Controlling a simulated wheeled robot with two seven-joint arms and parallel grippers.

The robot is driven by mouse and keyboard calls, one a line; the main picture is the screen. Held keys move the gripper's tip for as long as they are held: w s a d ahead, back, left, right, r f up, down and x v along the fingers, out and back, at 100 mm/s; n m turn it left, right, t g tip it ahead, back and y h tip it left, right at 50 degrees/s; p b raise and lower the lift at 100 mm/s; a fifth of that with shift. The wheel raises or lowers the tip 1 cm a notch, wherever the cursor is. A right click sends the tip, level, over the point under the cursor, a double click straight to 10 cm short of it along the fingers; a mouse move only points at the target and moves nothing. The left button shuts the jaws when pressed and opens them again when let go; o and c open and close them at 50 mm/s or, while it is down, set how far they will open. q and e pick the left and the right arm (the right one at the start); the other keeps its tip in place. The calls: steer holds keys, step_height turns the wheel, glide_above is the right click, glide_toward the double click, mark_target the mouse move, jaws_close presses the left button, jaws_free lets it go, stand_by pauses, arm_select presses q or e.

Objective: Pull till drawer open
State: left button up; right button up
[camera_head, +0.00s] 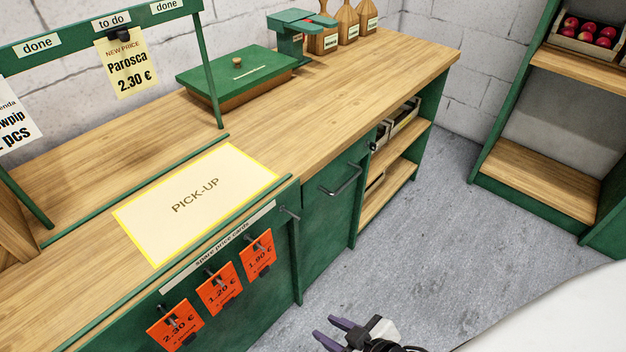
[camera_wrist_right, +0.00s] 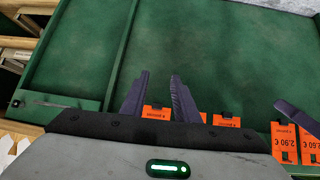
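The till drawer (camera_head: 325,208) has a green front under the wooden counter, with a dark metal bar handle (camera_head: 340,181). Its front looks flush with the counter, so it appears shut. My right gripper (camera_head: 335,331) is low at the bottom edge of the head view, in front of and below the counter, well apart from the handle. In the right wrist view its two purple-grey fingers (camera_wrist_right: 160,88) are spread with nothing between them, before a green panel. A purple-grey piece at the right edge of that view looks like a finger of my left gripper (camera_wrist_right: 298,115).
Orange price cards (camera_head: 219,289) hang on hooks on the green front, left of the drawer. A PICK-UP mat (camera_head: 197,197) and a green-lidded box (camera_head: 237,72) are on the counter. Open shelves (camera_head: 395,168) stand right of the drawer. The grey floor (camera_head: 430,240) is clear.

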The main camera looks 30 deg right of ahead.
arm_select(q)
steer(key=o, duration=0.6)
step_height(320, 180, down, 6)
steer(key=b, duration=0.5)
steer(key=shift+w+d, duration=0.15)
arm_select(e)
steer(key=w+d+f+n+t, duration=0.1)
steer(key=w+n, duration=0.2)
steer(key=w, duration=0.1)
steer(key=w+d+f+n, duration=0.2)
steer(key=w, duration=0.3)
steer(key=n+t+h+b, duration=0.3)
steer(key=n+t+b, duration=0.3)
steer(key=n+b, duration=0.5)
glide_toward(348, 181)
steer(key=m+b, duration=0.1)
arm_select(q)
steer(key=shift+o, duration=0.2)
step_height(348, 181, down, 8)
steer(key=d, duration=0.1)
steer(key=shift+w+d+h+b, duration=0.3)
steer(key=shift+w+b, duration=0.1)
arm_select(e)
steer(key=w, duration=0.3)
steer(key=w+f, duration=0.1)
steer(key=w, duration=0.2)
steer(key=w+f, duration=0.1)
steer(key=w, duration=0.2)
steer(key=shift+w+f, duration=0.15)
steer(key=shift+w, duration=0.25)
